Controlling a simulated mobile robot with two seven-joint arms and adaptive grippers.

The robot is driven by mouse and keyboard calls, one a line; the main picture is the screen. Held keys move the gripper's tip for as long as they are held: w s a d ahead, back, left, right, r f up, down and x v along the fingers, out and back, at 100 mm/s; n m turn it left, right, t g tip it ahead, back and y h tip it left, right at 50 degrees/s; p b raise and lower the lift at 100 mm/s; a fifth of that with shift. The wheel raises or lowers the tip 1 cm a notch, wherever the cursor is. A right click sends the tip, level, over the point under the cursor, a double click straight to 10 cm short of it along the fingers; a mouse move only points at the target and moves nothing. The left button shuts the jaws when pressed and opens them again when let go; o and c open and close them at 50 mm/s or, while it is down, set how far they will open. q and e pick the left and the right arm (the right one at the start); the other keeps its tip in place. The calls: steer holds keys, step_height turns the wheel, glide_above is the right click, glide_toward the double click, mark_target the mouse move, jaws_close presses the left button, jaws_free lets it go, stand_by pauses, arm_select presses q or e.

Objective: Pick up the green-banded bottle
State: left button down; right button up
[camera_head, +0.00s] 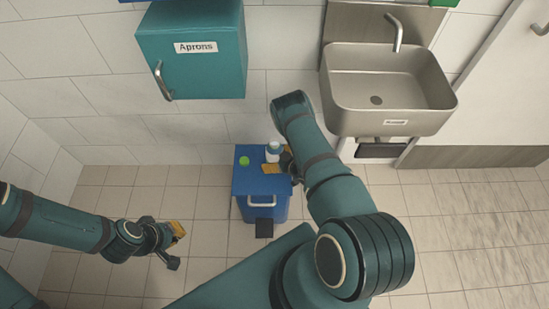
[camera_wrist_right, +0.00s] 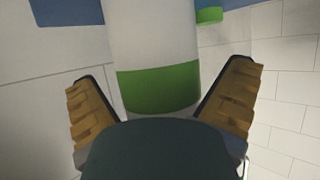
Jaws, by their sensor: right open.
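The green-banded bottle (camera_head: 272,153) is white and stands on top of the blue bin (camera_head: 246,181). In the right wrist view the bottle (camera_wrist_right: 152,40) fills the upper middle, its green band low on the body. My right gripper (camera_wrist_right: 163,76) is open, with one yellow-padded finger on each side of the bottle. Gaps show between the fingers and the bottle in that view. In the head view my right gripper (camera_head: 281,163) is beside the bottle and partly hidden by my arm. My left gripper (camera_head: 176,246) is open and empty, low over the floor at left.
A small green round object (camera_head: 244,161) lies on the bin left of the bottle. A teal Aprons cabinet (camera_head: 192,52) hangs on the wall above. A metal sink (camera_head: 388,90) is at the right. The floor left of the bin is clear.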

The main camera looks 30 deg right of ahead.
steer(key=shift+r, duration=0.1)
steer(key=shift+c, duration=0.3)
steer(key=c, duration=1.2)
steer(key=shift+r, duration=0.1)
